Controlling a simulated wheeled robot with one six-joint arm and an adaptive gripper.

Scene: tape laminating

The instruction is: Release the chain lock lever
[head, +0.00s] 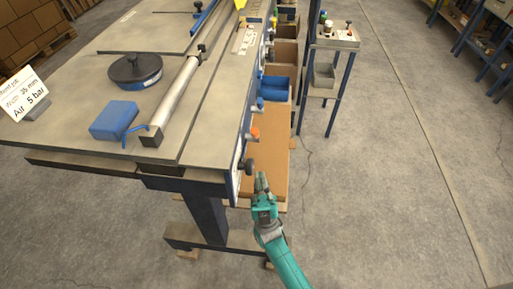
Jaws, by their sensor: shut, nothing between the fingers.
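My gripper (262,182) is shut and empty, low in the middle of the head view, beside the near right corner of the long grey machine table (125,75). A black knob (249,166) on the table's side panel is just above and left of the fingertips, and I see no clear contact. Farther up the same edge are an orange-capped part (253,133) and a blue part (260,104). I cannot tell which of these is the chain lock lever. No chain can be made out.
A blue box (114,120), a dark round reel (135,70) and a grey cylinder on a rail (178,95) are on the table. Cardboard and blue bins (276,84) stand along its right side. A small blue-legged stand (334,42) is behind. The floor (390,190) at right is clear.

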